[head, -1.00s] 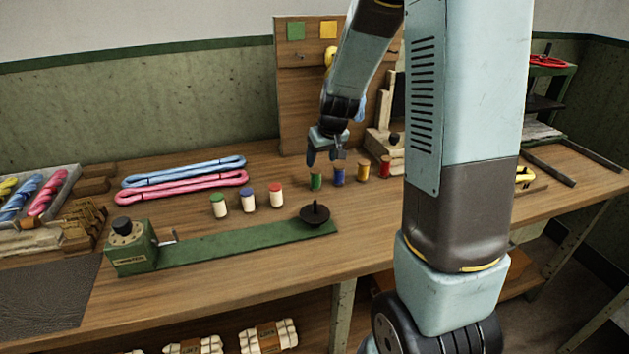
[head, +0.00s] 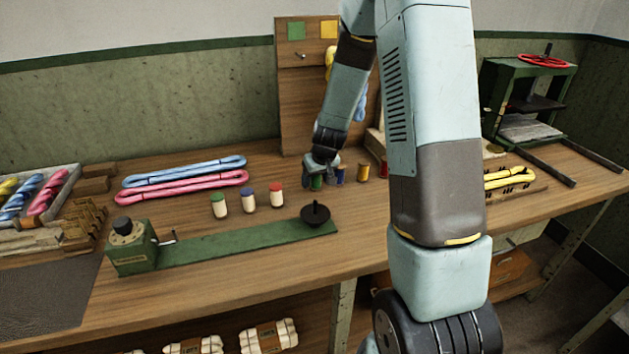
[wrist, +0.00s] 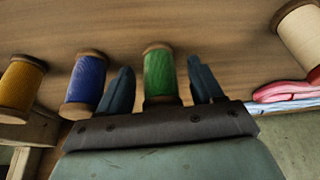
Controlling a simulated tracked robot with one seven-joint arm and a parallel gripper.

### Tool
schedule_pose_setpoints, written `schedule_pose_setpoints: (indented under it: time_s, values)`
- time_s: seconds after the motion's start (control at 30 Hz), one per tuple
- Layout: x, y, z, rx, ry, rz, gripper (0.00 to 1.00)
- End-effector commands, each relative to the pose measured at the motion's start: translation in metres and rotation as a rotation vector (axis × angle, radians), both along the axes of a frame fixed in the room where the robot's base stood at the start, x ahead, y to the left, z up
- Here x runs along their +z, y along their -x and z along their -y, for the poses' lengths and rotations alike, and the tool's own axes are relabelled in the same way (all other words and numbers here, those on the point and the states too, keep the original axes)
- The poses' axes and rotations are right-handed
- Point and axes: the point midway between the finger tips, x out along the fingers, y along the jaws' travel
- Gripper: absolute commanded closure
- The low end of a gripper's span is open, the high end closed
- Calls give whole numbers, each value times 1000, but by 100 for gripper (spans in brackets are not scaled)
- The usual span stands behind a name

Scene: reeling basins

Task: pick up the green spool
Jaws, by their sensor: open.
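The green spool (wrist: 160,75) stands upright on the wooden bench, between the two fingers of my gripper (wrist: 163,90) in the wrist view. The fingers are open, with a gap on each side of the spool. In the head view my gripper (head: 320,178) is low over the bench at the green spool (head: 317,183), which it partly covers. The blue spool (wrist: 86,83) stands just outside one finger in the wrist view; it also shows in the head view (head: 339,175).
A yellow spool (head: 362,172) and a red spool (head: 384,169) stand further right in the row. White spools with coloured tops (head: 248,201) stand to the left. A green winder (head: 240,242) with a black disc lies in front. A pegboard stands behind.

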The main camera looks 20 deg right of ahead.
Motion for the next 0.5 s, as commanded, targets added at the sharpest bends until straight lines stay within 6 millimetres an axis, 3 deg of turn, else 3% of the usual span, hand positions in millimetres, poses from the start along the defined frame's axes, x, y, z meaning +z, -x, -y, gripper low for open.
schedule_pose_setpoints:
  time_s: [0.33, 0.5]
  values:
    - [-4, -2, 0, 0, 0, 0, 35]
    - [-4, -2, 0, 0, 0, 0, 51]
